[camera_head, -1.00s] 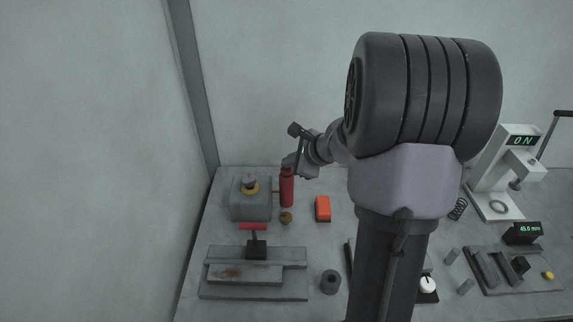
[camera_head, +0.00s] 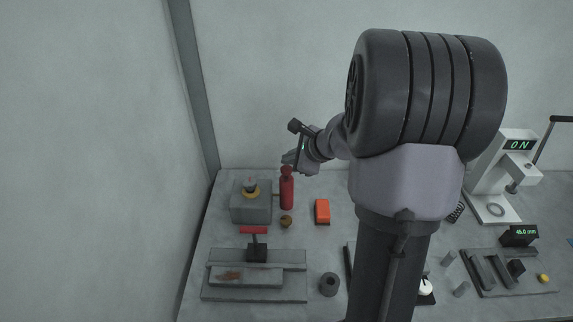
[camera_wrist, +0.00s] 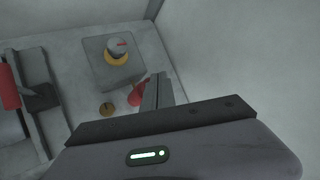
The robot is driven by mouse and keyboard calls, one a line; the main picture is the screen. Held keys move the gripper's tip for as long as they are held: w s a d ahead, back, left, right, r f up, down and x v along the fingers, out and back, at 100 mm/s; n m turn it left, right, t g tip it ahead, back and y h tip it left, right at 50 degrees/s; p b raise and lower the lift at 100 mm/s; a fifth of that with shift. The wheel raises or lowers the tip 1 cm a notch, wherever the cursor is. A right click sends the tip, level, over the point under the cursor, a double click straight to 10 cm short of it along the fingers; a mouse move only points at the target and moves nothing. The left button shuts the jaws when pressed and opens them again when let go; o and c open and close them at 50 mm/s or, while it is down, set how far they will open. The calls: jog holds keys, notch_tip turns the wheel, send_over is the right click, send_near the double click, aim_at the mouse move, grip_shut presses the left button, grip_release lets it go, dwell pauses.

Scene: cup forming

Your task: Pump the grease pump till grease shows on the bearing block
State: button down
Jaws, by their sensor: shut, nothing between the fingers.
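The red grease pump (camera_head: 287,193) stands upright beside the bearing block; its top shows in the head view, and part of it shows beside my fingers in the wrist view (camera_wrist: 136,97). The grey bearing block (camera_head: 251,213) stands left of the pump and also shows in the wrist view (camera_wrist: 98,72). A yellow ring (camera_wrist: 117,60) lies around the round grey piece on its top; I cannot tell whether it is grease. My gripper (camera_head: 287,158) is shut and empty, just above the pump's top. Its fingers also show in the wrist view (camera_wrist: 157,91); whether they touch the pump is unclear.
A red-handled fixture (camera_head: 255,247) stands in front. A white press (camera_head: 518,165) is far right. A wall rises close to the table's left edge.

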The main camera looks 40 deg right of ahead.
aim_at(289, 170)
jog(key=shift+r, duration=0.15)
notch_tip(289, 170, up, 5)
jog(key=p, duration=0.4)
jog(key=shift+r, duration=0.1)
dwell(0.8)
